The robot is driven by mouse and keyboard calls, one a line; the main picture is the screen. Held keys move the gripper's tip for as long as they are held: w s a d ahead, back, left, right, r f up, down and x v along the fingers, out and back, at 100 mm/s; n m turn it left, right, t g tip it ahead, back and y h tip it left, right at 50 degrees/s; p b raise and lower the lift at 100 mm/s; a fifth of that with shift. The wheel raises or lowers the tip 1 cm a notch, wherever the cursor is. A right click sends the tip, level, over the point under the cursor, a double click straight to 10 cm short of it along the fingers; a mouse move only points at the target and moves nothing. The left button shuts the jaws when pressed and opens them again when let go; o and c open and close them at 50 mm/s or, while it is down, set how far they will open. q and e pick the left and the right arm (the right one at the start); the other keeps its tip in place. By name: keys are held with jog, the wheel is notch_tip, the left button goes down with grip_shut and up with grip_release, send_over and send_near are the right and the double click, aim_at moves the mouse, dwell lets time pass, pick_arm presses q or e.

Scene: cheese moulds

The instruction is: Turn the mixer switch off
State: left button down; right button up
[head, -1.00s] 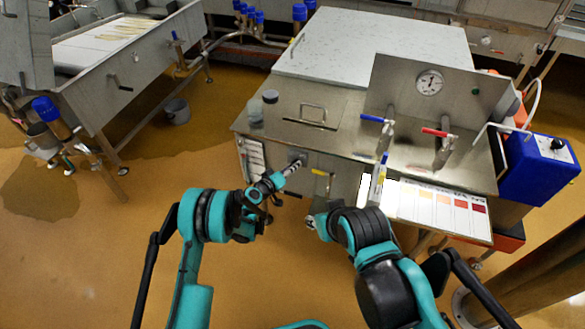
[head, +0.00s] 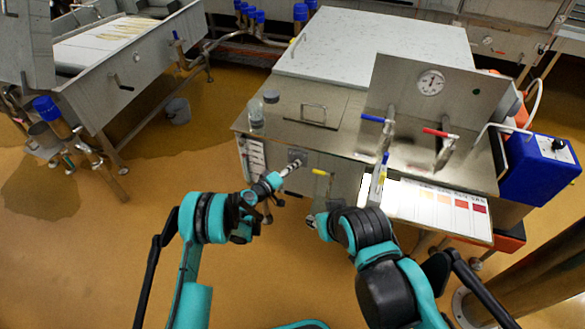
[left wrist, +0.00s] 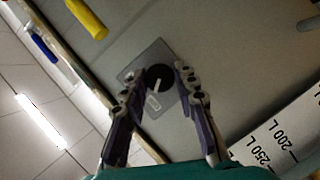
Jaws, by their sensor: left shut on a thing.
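The mixer switch is a black round knob with a pale pointer (left wrist: 157,84) on a square metal plate, seen in the left wrist view. In the head view its plate (head: 297,155) sits on the steel vat's front panel. My left gripper (head: 287,170) reaches the plate from the front. In the left wrist view its two fingers (left wrist: 156,92) stand on either side of the knob, shut on it. The knob's small markings are too blurred to read. My right gripper (head: 313,220) is low before the vat, mostly hidden by its own arm.
The vat's steel top (head: 290,108) has a lid with a handle and a small jar. Blue and red handled valves (head: 440,134) stand to the right, near a gauge and a colour chart (head: 440,208). A yellow handle (head: 320,172) is just right of the switch.

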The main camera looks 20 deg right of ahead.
pick_arm(q)
jog(key=c, duration=1.2)
grip_release()
jog(key=v, duration=0.7)
jog(key=shift+s+a, duration=0.2)
